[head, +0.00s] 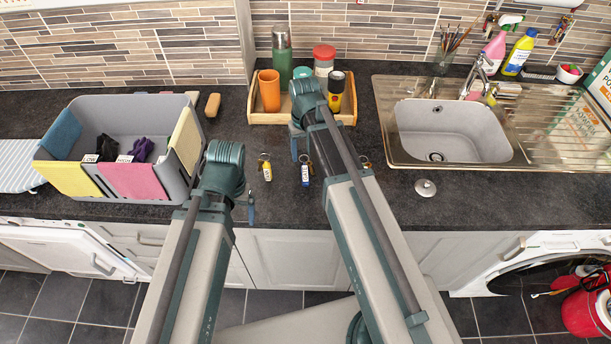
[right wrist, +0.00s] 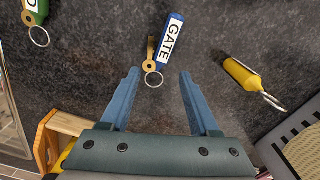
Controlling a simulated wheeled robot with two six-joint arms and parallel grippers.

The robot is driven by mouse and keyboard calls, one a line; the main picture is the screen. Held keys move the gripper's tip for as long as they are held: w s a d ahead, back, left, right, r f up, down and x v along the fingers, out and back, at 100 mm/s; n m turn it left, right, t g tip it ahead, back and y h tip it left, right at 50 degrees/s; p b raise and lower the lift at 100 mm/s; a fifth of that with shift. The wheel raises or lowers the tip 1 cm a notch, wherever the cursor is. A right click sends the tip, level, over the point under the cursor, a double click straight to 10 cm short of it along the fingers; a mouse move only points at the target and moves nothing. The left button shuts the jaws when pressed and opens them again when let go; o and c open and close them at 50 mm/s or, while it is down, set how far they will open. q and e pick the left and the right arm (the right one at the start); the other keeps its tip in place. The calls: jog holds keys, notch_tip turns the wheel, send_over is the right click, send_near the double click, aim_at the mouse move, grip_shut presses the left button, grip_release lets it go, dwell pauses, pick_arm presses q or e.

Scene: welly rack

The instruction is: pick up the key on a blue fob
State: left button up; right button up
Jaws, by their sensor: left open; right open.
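The key on a blue fob (head: 305,174) lies on the dark worktop. In the right wrist view the fob (right wrist: 170,42) has a white label reading GATE, with a brass key (right wrist: 151,52) and a ring beside it. My right gripper (right wrist: 159,74) is open and empty; the ring lies in view between its fingertips, the fob just beyond them. In the head view my right gripper (head: 301,150) is just behind the blue fob and partly hidden by its own arm. My left gripper (head: 247,205) is open near the worktop's front edge, largely hidden by its wrist.
A yellow-fob key (head: 266,170) lies left of the blue one. A green fob (right wrist: 36,10) lies on the other side, mostly hidden by my right arm in the head view. A wooden tray (head: 261,117) stands behind, a grey rack (head: 178,187) left, a sink (head: 455,135) right.

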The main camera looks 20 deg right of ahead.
aim_at(304, 165)
jog(key=f+b, duration=0.4)
jog(key=f, duration=0.1)
jog(key=shift+w+a+b, duration=0.1)
jog(key=shift+w+b, duration=0.1)
jog(key=shift+b, duration=0.15)
grip_shut()
